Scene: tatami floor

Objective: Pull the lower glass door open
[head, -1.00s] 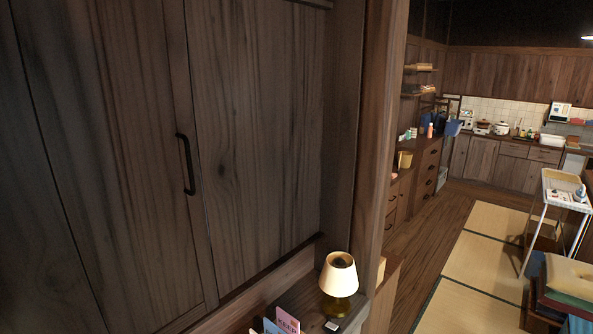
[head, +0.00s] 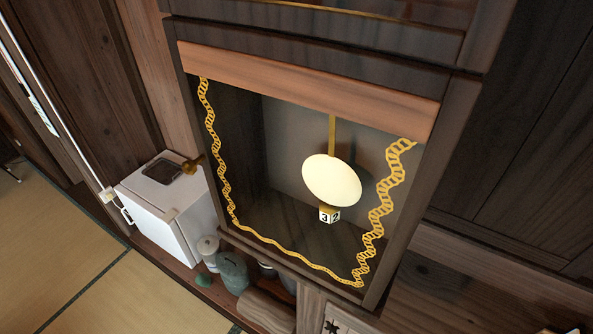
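The lower glass door (head: 285,215) fills the middle of the head view, tilted in the picture. It has a dark wooden frame and a clear pane with a wavy gold border, and it looks closed. Behind the glass hang a pale oval pendulum disc (head: 331,179) on a gold rod and a small white block (head: 329,215) with the digits 3 and 2. A brass knob (head: 193,163) sticks out at the left edge of the frame. My gripper is not in view.
A small white fridge-like box (head: 165,205) stands at the lower left. Several jars, including a grey-green one (head: 232,270), stand below the door. A wooden shelf (head: 480,295) is at the lower right. Open tatami (head: 60,240) lies at the left.

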